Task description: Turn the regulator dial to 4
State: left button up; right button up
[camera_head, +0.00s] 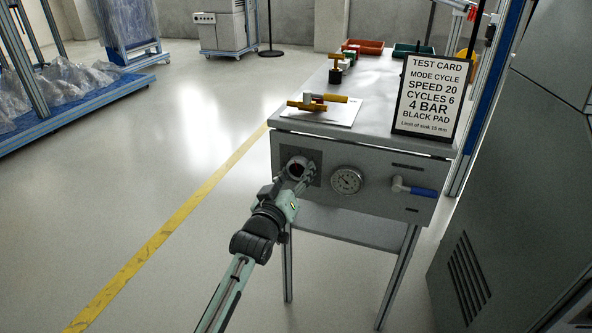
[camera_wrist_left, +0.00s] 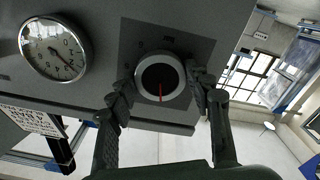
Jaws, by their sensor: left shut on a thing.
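The regulator dial (camera_head: 297,168) is on the left of the bench's front panel. In the left wrist view the dial (camera_wrist_left: 160,72) is a round black knob with a pale rim and a red pointer line toward the bottom of the picture. My left gripper (camera_head: 296,174) is shut on the dial, one finger on each side, as the left wrist view also shows (camera_wrist_left: 158,84). My right gripper is not in view.
A blue-handled valve (camera_head: 416,190) sticks out of the panel's right. A test card (camera_head: 428,97) on the bench reads "4 BAR". A white sheet (camera_head: 342,112) with a brass-coloured tool is on the bench top (camera_head: 290,122). A grey cabinet (camera_head: 510,200) stands at right.

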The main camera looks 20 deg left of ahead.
pick_arm(q)
jog(key=m+p, duration=0.4)
jog(key=m, duration=0.3)
jog(key=shift+r, duration=0.1)
jog(key=shift+m+p, duration=0.35)
jog(key=shift+m, duration=0.55)
jog(key=shift+m+p, duration=0.3)
jog(key=shift+m, duration=1.1)
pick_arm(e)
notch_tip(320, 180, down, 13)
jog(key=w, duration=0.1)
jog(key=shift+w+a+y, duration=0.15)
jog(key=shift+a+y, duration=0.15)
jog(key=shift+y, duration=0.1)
pick_arm(q)
jog(key=o, duration=1.1)
